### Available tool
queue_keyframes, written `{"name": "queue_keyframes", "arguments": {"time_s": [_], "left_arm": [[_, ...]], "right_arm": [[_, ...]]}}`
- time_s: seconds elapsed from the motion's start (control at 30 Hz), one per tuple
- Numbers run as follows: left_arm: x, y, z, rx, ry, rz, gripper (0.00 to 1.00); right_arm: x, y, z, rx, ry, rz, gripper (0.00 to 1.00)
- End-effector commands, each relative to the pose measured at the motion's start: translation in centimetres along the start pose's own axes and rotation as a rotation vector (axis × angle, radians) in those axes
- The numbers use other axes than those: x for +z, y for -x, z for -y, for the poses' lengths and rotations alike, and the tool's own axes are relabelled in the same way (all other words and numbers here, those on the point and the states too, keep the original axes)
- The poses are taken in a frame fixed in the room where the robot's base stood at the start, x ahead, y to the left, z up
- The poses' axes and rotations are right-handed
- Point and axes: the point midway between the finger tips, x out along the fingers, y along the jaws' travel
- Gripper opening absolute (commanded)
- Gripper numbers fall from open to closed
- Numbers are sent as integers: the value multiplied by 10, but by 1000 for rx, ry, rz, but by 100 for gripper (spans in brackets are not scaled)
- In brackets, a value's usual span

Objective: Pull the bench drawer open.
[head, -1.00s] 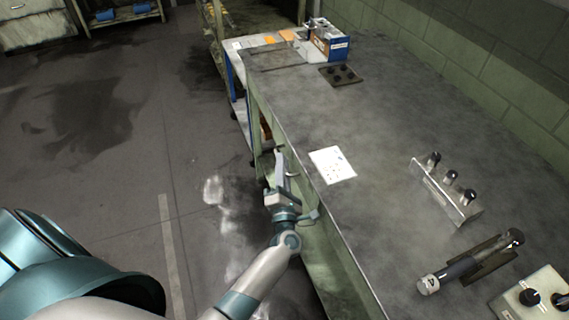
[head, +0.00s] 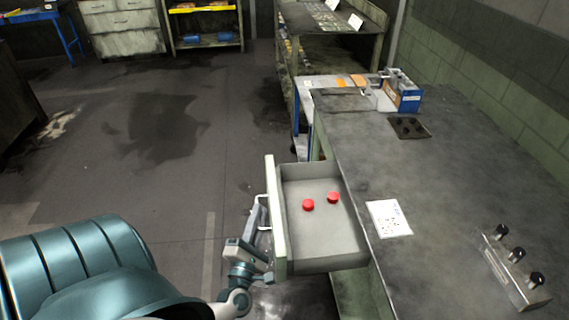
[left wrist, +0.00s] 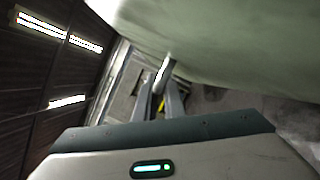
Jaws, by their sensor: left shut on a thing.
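The bench drawer (head: 325,243) stands pulled out from the left side of the bench (head: 450,190). Its pale front panel (head: 276,215) faces left, with a light bar handle (head: 261,213) on it. Two red round objects (head: 308,204) lie inside on the grey drawer floor. My left gripper (head: 256,222) is shut on the handle, at the outer side of the drawer front. In the left wrist view the fingers (left wrist: 163,103) close around the handle (left wrist: 166,70) beside the drawer front (left wrist: 220,45). My right gripper is not in view.
A white sheet (head: 389,218) and a rack with black knobs (head: 514,268) lie on the bench top. A blue-and-white box (head: 404,92) stands at its far end. The floor (head: 150,180) left of the drawer is clear.

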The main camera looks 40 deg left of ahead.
Motion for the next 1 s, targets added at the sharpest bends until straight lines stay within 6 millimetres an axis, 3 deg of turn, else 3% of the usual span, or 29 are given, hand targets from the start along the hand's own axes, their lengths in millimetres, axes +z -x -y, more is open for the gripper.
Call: {"name": "queue_keyframes", "arguments": {"time_s": [0.1,0.3,0.5,0.77,0.8,1.0], "left_arm": [[-20,9,-11,-4,-3,0,0],[-36,15,-23,-3,-1,-1,0],[-40,17,-27,-3,1,-1,0],[-40,17,-27,-3,1,-1,0],[-40,17,-27,-3,1,-1,16],[-40,16,-27,-1,1,-1,17]], "right_arm": [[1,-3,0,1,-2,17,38],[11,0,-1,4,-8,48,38],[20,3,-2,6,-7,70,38],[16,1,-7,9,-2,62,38],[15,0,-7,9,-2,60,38],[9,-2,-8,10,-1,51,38]]}}
